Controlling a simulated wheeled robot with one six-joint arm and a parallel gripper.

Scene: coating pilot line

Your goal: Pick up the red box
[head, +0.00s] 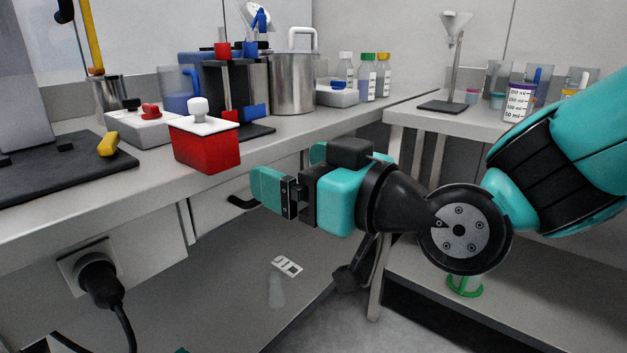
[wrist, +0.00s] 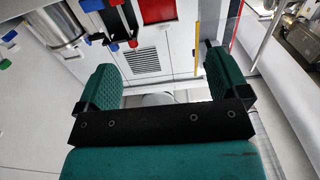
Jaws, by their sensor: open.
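The red box (head: 207,150) has a white lid with a round white knob. It stands upright at the front edge of the left bench in the head view. My gripper (head: 286,172) is to the right of the box, in front of the bench edge and apart from the box. Its teal fingers are open with nothing between them. In the wrist view the two fingers (wrist: 163,82) stand wide apart. A red patch shows at the top of that view, but I cannot tell whether it is the box.
A grey device (head: 140,128) and yellow item (head: 108,146) are left of the box. A black stand with red and blue clamps (head: 228,85) and a steel pot (head: 293,84) are behind it. A lower table (head: 405,117) stands at the right. Space before the bench is open.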

